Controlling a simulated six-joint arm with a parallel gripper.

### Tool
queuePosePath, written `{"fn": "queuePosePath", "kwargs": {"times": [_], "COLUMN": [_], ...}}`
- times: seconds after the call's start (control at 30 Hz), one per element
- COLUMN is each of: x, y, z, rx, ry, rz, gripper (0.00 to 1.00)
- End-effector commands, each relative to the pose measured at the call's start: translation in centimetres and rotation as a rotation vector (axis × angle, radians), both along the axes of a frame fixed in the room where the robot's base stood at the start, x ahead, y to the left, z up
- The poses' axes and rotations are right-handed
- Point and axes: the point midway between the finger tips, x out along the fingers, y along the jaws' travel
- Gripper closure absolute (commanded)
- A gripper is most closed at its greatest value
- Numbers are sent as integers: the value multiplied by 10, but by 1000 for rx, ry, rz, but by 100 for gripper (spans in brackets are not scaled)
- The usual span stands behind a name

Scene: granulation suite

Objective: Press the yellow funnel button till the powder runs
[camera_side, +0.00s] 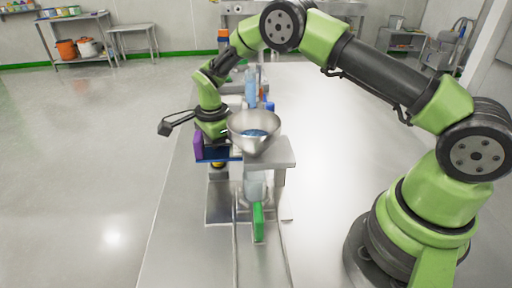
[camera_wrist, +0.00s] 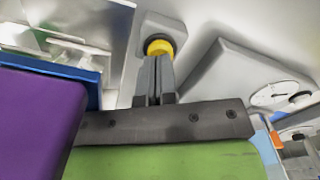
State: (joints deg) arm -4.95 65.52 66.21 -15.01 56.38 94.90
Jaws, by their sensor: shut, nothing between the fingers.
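The yellow button (camera_wrist: 159,47) sits in a dark round collar, just beyond my fingertips in the wrist view. In the side view a small yellow spot (camera_side: 218,165) shows low below my wrist, probably the same button. My gripper (camera_wrist: 157,58) is shut and empty, its two dark fingers side by side and overlapping the button's near edge. I cannot tell whether they touch it. In the side view the fingers are hidden behind purple and blue panels. The metal funnel (camera_side: 245,122) holds blue powder (camera_side: 255,133). A clear vessel (camera_side: 255,184) stands below it.
The purple panel (camera_wrist: 38,125) and blue panel (camera_wrist: 55,67) are close on the left of my gripper. A grey housing with a dial (camera_wrist: 272,94) is on the right. A green block (camera_side: 258,221) stands in front; bottles (camera_side: 251,88) stand behind. The right tabletop (camera_side: 320,130) is clear.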

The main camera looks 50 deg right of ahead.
Motion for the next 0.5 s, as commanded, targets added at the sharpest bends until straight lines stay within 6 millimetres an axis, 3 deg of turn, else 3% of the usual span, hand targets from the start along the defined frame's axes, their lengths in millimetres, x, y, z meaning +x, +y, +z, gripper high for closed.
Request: {"fn": "queuePosePath", "kwargs": {"times": [0.5], "x": [0], "y": [0], "z": [-12], "rx": [0], "ry": [-1], "rz": [-1], "gripper": [100]}}
